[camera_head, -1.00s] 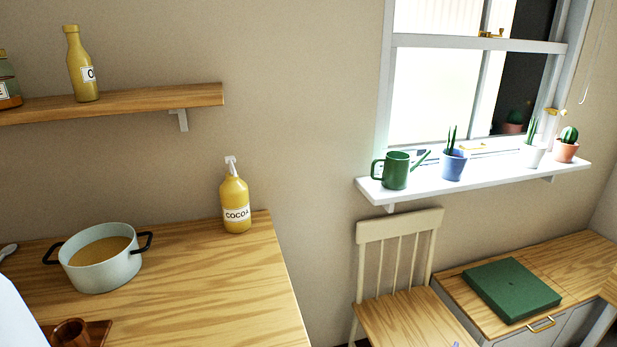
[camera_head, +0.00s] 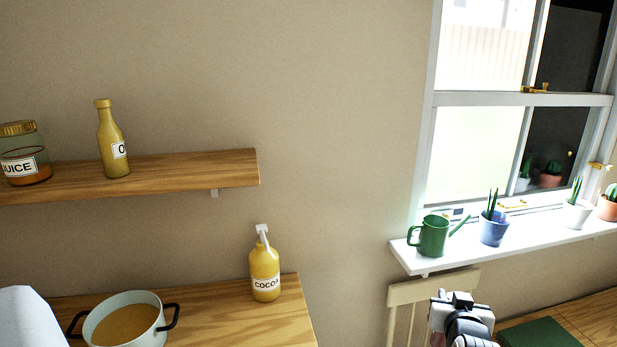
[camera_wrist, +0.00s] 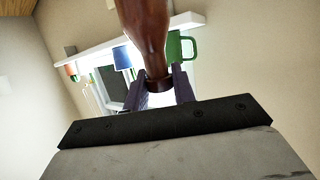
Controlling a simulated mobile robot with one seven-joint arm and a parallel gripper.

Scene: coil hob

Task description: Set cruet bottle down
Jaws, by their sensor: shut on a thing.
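In the wrist view, a glossy dark-brown cruet bottle (camera_wrist: 145,35) is held by its narrow, collared end. My gripper (camera_wrist: 160,84) is shut on it, with one jaw on each side. The bottle widens away from the jaws and runs out of the top of the wrist picture, so its far end is hidden. In the head view, part of my arm shows at the lower right in front of the chair. The bottle cannot be made out there.
A wooden counter (camera_head: 225,318) holds a pot (camera_head: 127,335) and a cocoa pump bottle (camera_head: 265,275). A wall shelf (camera_head: 195,172) carries a juice jar (camera_head: 24,152) and a yellow bottle (camera_head: 111,145). The windowsill (camera_head: 408,257) holds a green watering can (camera_head: 432,236) and plants.

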